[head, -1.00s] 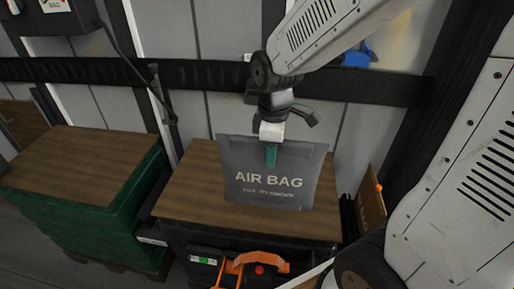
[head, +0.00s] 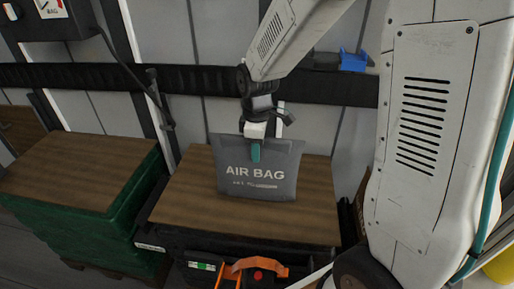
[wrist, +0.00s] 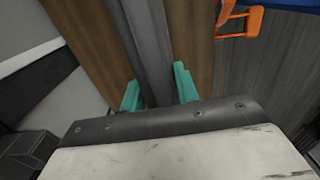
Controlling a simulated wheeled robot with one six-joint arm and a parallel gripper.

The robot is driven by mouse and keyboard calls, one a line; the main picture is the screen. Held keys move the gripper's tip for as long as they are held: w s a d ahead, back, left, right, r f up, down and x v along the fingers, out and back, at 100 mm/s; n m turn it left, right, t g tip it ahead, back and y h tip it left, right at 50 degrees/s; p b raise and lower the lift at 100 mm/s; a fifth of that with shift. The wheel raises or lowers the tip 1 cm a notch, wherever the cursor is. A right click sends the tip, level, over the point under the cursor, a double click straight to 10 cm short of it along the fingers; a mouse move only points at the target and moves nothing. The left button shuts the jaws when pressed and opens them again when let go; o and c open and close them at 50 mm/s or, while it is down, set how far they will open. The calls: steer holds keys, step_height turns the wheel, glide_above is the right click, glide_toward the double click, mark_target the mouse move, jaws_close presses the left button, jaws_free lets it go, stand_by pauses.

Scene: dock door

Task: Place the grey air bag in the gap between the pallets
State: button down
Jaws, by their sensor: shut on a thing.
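The grey air bag (head: 258,182) hangs upright from my gripper (head: 255,152), its printed face toward the head camera. My gripper is shut on its top edge; in the wrist view the teal fingers (wrist: 160,88) stand on either side of the grey bag (wrist: 150,45). The bag is in front of or above the right pallet load (head: 185,212), which has a brown top and dark sides. The left pallet load (head: 75,165) has a brown top and green sides. A narrow dark gap (head: 150,205) runs between the two loads.
An orange-handled case (head: 255,268) stands before the right load. A black rail (head: 200,82) crosses the wall behind, with a blue item (head: 353,61) on it. A grey box with a hanging black hose (head: 60,18) is at upper left.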

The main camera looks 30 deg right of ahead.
steer(key=shift+f, duration=0.2)
steer(key=c, duration=1)
jaws_free()
steer(key=shift+c, duration=0.2)
steer(key=shift+r, duration=0.15)
